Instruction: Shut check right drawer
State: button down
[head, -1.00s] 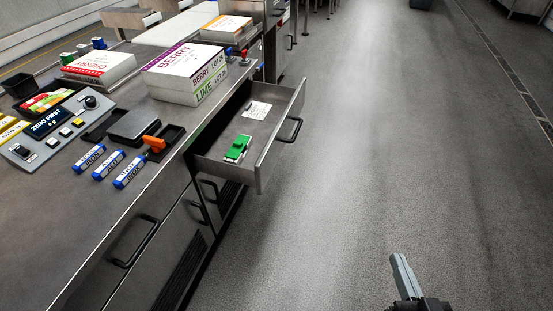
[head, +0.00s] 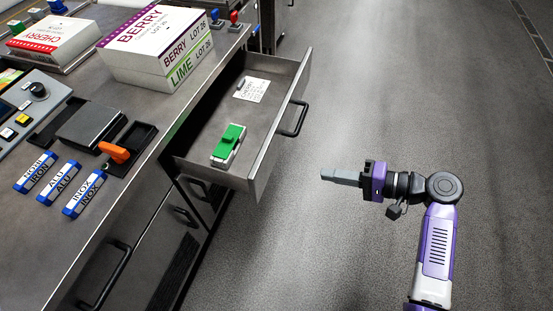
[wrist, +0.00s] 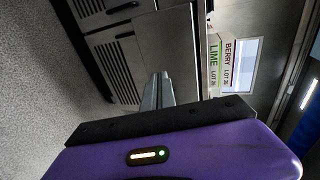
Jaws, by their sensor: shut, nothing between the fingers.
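The drawer (head: 262,168) is pulled out from the counter, with its black bar handle (head: 293,119) on the front panel. Inside it lie a green and white block-shaped item (head: 228,145) and a white printed card (head: 252,90). My gripper (head: 326,174) is shut and empty. It hangs over the floor to the right of the drawer front, apart from it, with its fingers pointing left. In the wrist view my gripper's fingers (wrist: 158,92) also show closed, with cabinet fronts beyond them.
On the counter (head: 95,225) stand BERRY and LIME boxes (head: 160,45), a CHERRY box (head: 55,42), blue-capped bars (head: 85,194) and an orange-handled tool (head: 115,152). Another handle (head: 108,275) sticks out below the counter edge. The floor (head: 420,100) at right is clear.

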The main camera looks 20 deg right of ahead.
send_near(267, 170)
jog(key=shift+g, duration=0.3)
jog(key=x, duration=0.5)
jog(key=shift+w+b, duration=0.1)
jog(key=shift+b, duration=0.3)
jog(key=shift+w+a, duration=0.45)
jog(key=shift+a, duration=0.1)
jog(key=shift+a, duration=0.1)
jog(key=w+a+b, duration=0.2)
jog(key=w+a, duration=0.3)
jog(key=a, duration=0.2)
jog(key=w+a+b, duration=0.2)
jog(key=w+a, duration=0.3)
jog(key=a, duration=0.2)
jog(key=w+a+b, duration=0.2)
jog(key=w+a, duration=0.3)
jog(key=a, duration=0.2)
jog(key=shift+w, duration=0.2)
jog(key=shift+w+a+r, duration=0.15)
jog(key=shift+a, duration=0.1)
jog(key=shift+a+r, duration=0.1)
jog(key=shift+a, duration=0.05)
